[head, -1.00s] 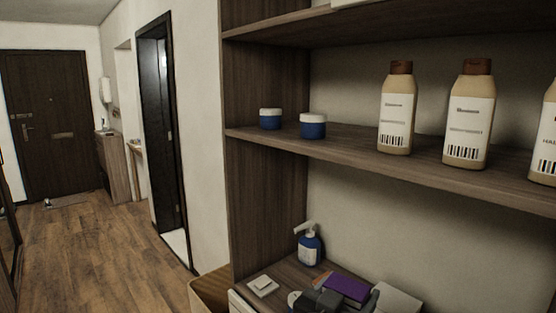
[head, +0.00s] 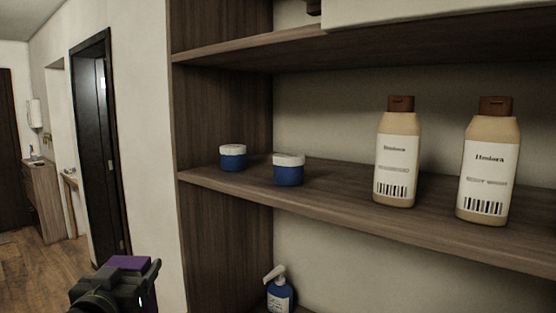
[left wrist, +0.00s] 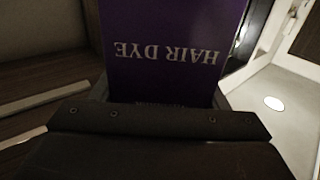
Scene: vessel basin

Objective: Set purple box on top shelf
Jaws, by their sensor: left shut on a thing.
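The purple box (head: 128,263) is held in my left gripper (head: 140,283) at the lower left of the head view, in front of the wall left of the shelf unit. In the left wrist view the box (left wrist: 170,30) fills the upper middle, with "HAIR DYE" lettering upside down, and its near end sits between the jaws. The top shelf (head: 290,40) runs across the upper part of the head view, above and to the right of my left gripper. My right gripper is not in view.
The middle shelf (head: 330,205) holds two blue jars with white lids (head: 232,158) (head: 288,169) and two tan bottles (head: 397,150) (head: 487,160). A white thing (head: 440,12) lies on the top shelf toward the right.

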